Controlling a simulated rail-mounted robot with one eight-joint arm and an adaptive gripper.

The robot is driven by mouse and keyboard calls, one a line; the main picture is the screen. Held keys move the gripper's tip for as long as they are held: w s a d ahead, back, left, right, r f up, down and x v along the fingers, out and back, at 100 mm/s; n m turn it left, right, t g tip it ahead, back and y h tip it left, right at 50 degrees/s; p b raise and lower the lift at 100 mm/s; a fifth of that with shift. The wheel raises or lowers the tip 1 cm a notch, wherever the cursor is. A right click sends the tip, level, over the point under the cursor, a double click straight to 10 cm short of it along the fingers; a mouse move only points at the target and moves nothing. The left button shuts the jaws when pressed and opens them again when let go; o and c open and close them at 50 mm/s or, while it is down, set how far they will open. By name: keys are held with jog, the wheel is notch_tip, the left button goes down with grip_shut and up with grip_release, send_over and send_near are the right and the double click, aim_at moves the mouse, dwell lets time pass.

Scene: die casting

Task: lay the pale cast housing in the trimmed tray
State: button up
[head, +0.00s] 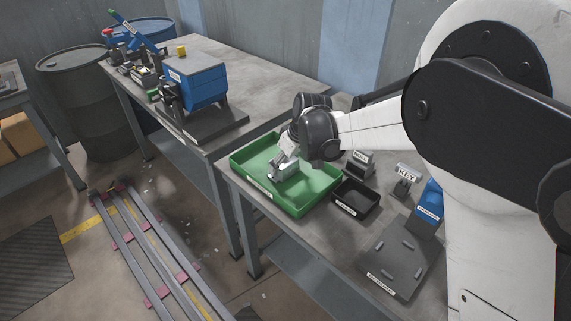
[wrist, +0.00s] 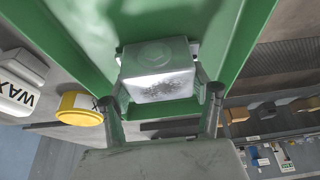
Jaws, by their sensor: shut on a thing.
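The pale cast housing (head: 286,171) is a small light-grey block inside the walls of the green tray (head: 308,210), near its middle. The tray's front label is too small to read. In the wrist view the housing (wrist: 158,70) shows a round boss and a dark speckled face, with the green tray wall (wrist: 245,40) beside it. My gripper (head: 280,163) is shut on the housing, one finger on each side, also in the wrist view (wrist: 160,98). I cannot tell whether the housing touches the tray floor.
A small black bin (head: 356,199) stands right of the green tray. A blue machine (head: 196,85) stands on the table behind. Floor rails (head: 140,250) run at left.

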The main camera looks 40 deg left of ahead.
jog(key=shift+f, duration=0.1)
jog(key=o, duration=1.6)
jog(key=shift+o, duration=0.2)
jog(key=p+v, duration=0.1)
jog(key=v, duration=1.1)
jog(key=shift+d, duration=0.1)
